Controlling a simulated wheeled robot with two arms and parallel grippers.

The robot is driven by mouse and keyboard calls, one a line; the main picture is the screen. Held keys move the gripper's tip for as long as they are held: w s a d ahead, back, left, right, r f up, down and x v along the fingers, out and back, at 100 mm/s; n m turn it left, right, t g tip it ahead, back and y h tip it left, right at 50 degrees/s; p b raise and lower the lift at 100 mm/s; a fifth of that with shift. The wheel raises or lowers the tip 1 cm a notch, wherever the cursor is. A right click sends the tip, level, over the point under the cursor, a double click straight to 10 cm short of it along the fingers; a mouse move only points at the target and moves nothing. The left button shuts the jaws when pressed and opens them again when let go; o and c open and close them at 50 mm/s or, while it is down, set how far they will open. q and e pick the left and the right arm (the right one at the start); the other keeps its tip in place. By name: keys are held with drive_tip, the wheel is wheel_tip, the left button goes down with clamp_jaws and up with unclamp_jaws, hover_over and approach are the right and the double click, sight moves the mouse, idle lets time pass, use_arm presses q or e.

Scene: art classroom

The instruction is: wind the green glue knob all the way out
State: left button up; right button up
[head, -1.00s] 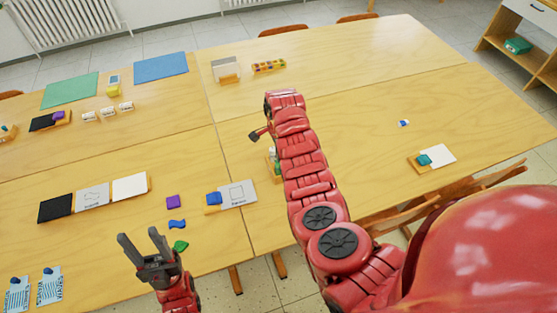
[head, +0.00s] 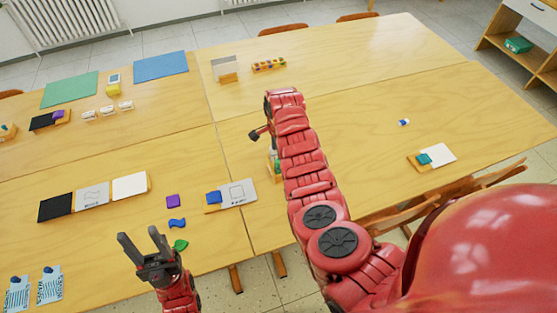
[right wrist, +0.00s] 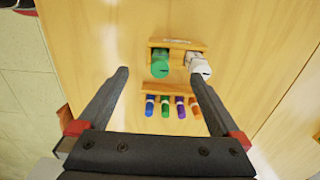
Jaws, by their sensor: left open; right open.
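The green glue knob (right wrist: 160,64) shows in the right wrist view, on a small wooden holder (right wrist: 184,42) beside a white glue cap (right wrist: 198,65). My right gripper (right wrist: 159,76) is open, its fingers apart on either side of the green knob's line. Nothing is held between them, and I cannot tell the height gap to the knob. In the head view my right arm hides most of the holder; only a dark finger (head: 258,134) of that gripper shows. My left gripper (head: 138,236) is open and empty over the near left table.
Several coloured markers (right wrist: 165,107) stand in a wooden rack just below the glue holder. A green piece (head: 180,246) and a blue piece (head: 177,223) lie close to my left gripper. The table right of my right arm is mostly clear.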

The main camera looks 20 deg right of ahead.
sight(279, 163)
idle(0.4)
drive_tip(key=shift+f+n+b, duration=0.15)
drive_tip(key=shift+n+b, duration=0.25)
drive_tip(key=shift+n, duration=0.1)
drive_tip(key=n+b, duration=0.2)
drive_tip(key=n, duration=0.1)
drive_tip(key=shift+n+b, duration=0.35)
drive_tip(key=shift+n, duration=1.15)
drive_tip(key=shift+r, duration=0.2)
drive_tip(key=shift+f+b, duration=0.65)
drive_tip(key=shift+f, duration=0.55)
